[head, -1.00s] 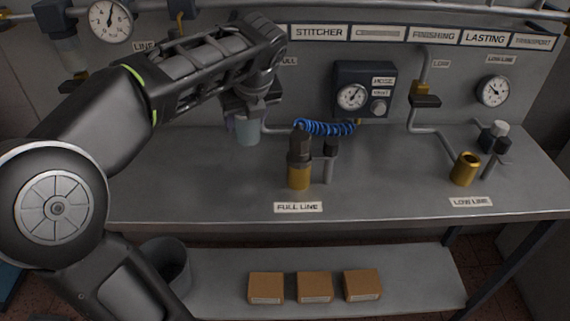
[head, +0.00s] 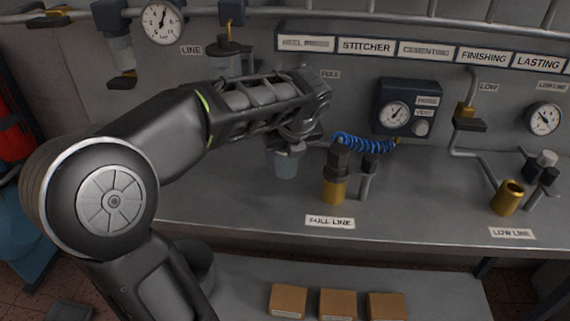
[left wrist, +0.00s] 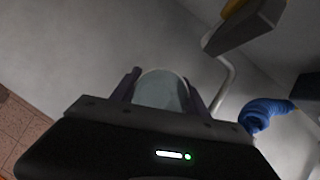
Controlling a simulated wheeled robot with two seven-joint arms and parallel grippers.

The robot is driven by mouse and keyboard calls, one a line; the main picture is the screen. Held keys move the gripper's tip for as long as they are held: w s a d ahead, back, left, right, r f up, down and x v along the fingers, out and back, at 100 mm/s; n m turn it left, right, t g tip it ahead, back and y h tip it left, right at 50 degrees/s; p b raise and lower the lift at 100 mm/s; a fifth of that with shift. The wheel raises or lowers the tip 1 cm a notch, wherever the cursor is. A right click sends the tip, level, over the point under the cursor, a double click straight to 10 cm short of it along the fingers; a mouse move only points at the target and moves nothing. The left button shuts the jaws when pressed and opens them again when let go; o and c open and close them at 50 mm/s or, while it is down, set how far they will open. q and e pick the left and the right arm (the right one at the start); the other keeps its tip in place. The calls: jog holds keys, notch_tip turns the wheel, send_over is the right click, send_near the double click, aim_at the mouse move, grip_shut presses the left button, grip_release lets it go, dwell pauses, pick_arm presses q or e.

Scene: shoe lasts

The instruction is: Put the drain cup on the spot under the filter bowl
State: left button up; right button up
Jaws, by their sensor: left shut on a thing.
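The drain cup (head: 286,165) is a small translucent blue-grey cup, held above the bench by my left gripper (head: 291,146). In the left wrist view the cup (left wrist: 162,90) sits between the two dark fingers of my left gripper (left wrist: 161,97). A clear filter bowl (head: 118,50) hangs on the wall at the upper left. A second clear bowl (head: 224,66) hangs under a dark cap, partly behind my arm. I cannot tell which bowl the task means. No marked spot shows; my arm covers part of the bench. My right gripper is not in view.
A brass coupling (head: 334,190) with a dark top stands right of the cup, by the blue coiled hose (head: 364,143). A gauge box (head: 407,107) is behind it. A brass cup-like fitting (head: 508,198) stands far right. The bench between them is clear.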

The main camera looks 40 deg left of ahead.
aim_at(285, 164)
pick_arm(q)
jog(key=shift+f, duration=1.65)
jog(key=shift+f+b, duration=0.1)
jog(key=shift+b, duration=0.2)
jog(key=o, duration=1.3)
jog(key=shift+s+d+r, duration=0.1)
jog(key=shift+d+r, duration=0.1)
jog(key=shift+r, duration=0.35)
jog(key=p+v, duration=0.1)
jog(key=v, duration=1)
jog(key=shift+p, duration=0.35)
jog(key=shift+o, duration=0.5)
